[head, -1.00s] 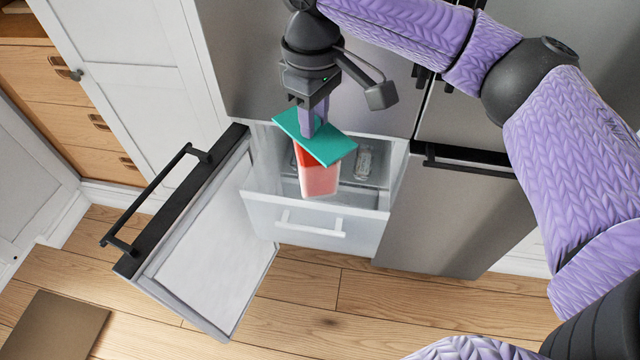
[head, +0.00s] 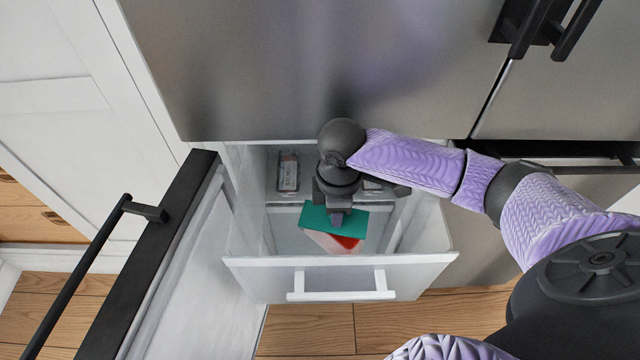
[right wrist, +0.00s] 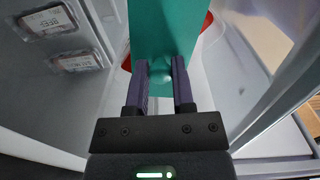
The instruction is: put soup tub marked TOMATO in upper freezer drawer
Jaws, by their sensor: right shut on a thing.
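The soup tub (head: 345,243) has a teal lid and a red and pale body; its marking cannot be read. My right gripper (head: 338,215) is shut on the teal lid from above. The right wrist view shows both fingers (right wrist: 160,85) at the lid (right wrist: 165,35). The tub is inside the open upper freezer drawer (head: 245,264), behind its front panel with the white handle. I cannot tell whether the tub touches the drawer floor. My left gripper is not in view.
Two labelled packs lie at the drawer's back: one at left (head: 288,172), one partly hidden by my gripper (head: 372,185). The freezer door (head: 185,270) stands open at left. The drawer's front part beside the tub is clear.

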